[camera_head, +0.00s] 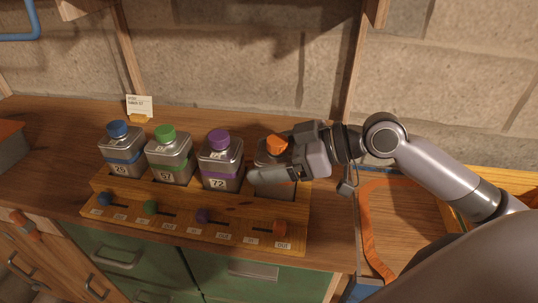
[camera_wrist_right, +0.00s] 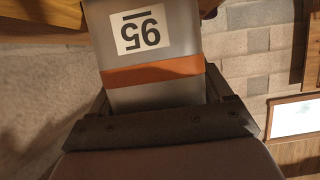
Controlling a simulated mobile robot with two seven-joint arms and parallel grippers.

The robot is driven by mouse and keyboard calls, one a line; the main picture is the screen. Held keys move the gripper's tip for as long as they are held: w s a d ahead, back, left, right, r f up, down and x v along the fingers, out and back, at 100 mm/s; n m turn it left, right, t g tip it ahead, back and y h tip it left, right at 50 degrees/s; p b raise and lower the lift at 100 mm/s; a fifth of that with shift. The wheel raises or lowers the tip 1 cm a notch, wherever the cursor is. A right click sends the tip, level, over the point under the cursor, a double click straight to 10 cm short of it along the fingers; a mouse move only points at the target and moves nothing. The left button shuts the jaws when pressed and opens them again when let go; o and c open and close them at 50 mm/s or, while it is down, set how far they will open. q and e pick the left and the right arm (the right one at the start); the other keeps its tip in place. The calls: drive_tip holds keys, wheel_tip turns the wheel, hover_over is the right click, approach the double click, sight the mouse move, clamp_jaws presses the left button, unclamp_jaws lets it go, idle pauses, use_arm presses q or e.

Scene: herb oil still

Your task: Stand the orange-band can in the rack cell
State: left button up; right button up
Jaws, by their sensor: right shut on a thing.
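The orange-band can is a grey metal can with an orange cap (camera_head: 277,145). In the right wrist view its body (camera_wrist_right: 155,75) shows an orange band and a label reading 95, upside down in that picture. My right gripper (camera_head: 270,178) is shut on this can and hides much of it in the head view. The can is upright at the right end of the wooden rack (camera_head: 180,222), at its rightmost cell. I cannot tell whether its base rests on the cell floor. My left gripper is not in view.
Cans with blue (camera_head: 122,150), green (camera_head: 169,155) and purple (camera_head: 221,160) caps stand in the rack to the left. A small card (camera_head: 139,105) stands behind them. The stone wall (camera_head: 230,60) closes the back. Green drawers (camera_head: 235,275) lie below the bench.

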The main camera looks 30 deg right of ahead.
sight(289, 154)
drive_tip(key=shift+r, duration=0.1)
drive_tip(key=o, duration=1.4)
drive_tip(key=shift+b+v, duration=0.55)
drive_tip(key=shift+v, duration=1.6)
drive_tip(key=shift+s+d+r, duration=0.15)
drive_tip(key=shift+s+d, duration=0.25)
drive_tip(key=shift+d, duration=0.15)
drive_tip(key=shift+s+d+r, duration=0.35)
drive_tip(key=shift+s+d, duration=0.05)
drive_tip(key=shift+d, duration=0.1)
